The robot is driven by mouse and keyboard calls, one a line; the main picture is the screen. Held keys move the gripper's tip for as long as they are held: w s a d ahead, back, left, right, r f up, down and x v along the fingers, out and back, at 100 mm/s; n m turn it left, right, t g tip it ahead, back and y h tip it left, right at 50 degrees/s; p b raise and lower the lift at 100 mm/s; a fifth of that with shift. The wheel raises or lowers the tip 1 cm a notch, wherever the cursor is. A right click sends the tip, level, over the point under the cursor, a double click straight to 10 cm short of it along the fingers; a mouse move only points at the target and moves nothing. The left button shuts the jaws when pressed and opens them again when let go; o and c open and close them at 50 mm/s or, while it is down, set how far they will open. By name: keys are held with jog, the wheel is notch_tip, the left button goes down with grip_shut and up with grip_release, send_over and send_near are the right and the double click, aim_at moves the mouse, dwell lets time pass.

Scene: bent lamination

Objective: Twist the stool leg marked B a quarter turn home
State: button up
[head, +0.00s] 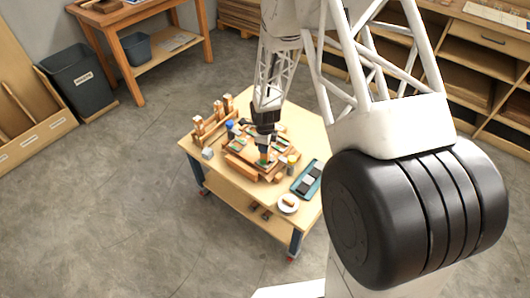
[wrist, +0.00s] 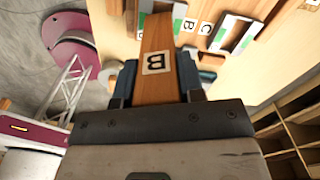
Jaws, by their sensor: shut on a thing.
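The stool leg marked B (wrist: 157,40) is a light brown wooden bar with a white label bearing a B. In the wrist view it runs up from between my jaws toward the work surface. My gripper (wrist: 158,88) is shut on this leg, with a dark finger on each side. In the head view my gripper (head: 264,140) is over the middle of the table, at the wooden assembly (head: 250,172). The leg's far end and its seat are not clear in the wrist view. Labels B and C show on the board beside green-lined slots (wrist: 235,34).
The wooden table (head: 310,130) also holds a rack with upright wooden pieces (head: 212,118) at the back left, a blue tray (head: 308,180) at the right and a white round dish (head: 288,203) near the front. A grey bin (head: 80,80) stands on the floor at the left.

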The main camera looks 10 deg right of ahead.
jog(key=shift+m, duration=0.5)
jog(key=shift+m, duration=1.6)
jog(key=o, duration=1.7)
jog(key=shift+c, duration=0.2)
jog(key=shift+r, duration=3.5)
